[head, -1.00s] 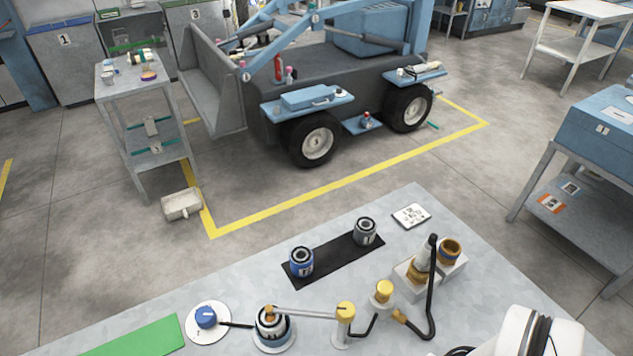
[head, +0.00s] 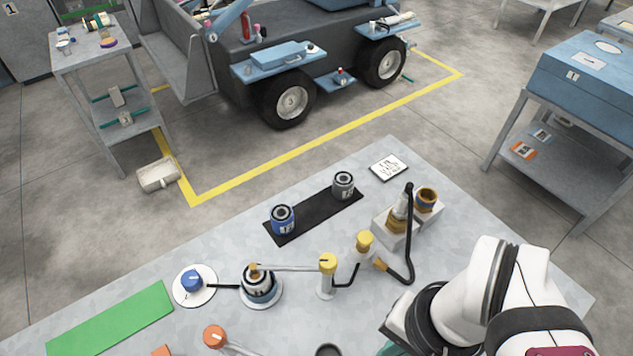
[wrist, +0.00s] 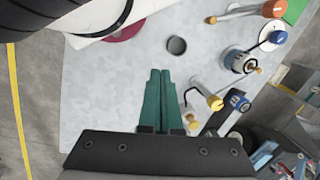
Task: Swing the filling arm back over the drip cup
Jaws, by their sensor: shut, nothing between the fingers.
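The filling arm (head: 292,267) is a thin grey tube running from a yellow-capped post (head: 327,263) to a brass tip over a dark and white canister (head: 259,290). The post's yellow cap also shows in the wrist view (wrist: 215,103). A small dark round cup, which looks like the drip cup (head: 328,350), is cut by the bottom edge in the head view; it stands whole on the table in the wrist view (wrist: 176,45). My gripper (wrist: 160,73) has teal fingers pressed together, empty. It is apart from the arm and post; only a teal bit shows in the head view.
A blue knob (head: 191,281) stands left of the canister. An orange-capped lever (head: 215,336) is near the bottom edge. Blue (head: 282,220) and grey (head: 344,186) cans stand on a black mat. A block with a black hose (head: 409,230) is at the right. A green mat (head: 112,318) lies left.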

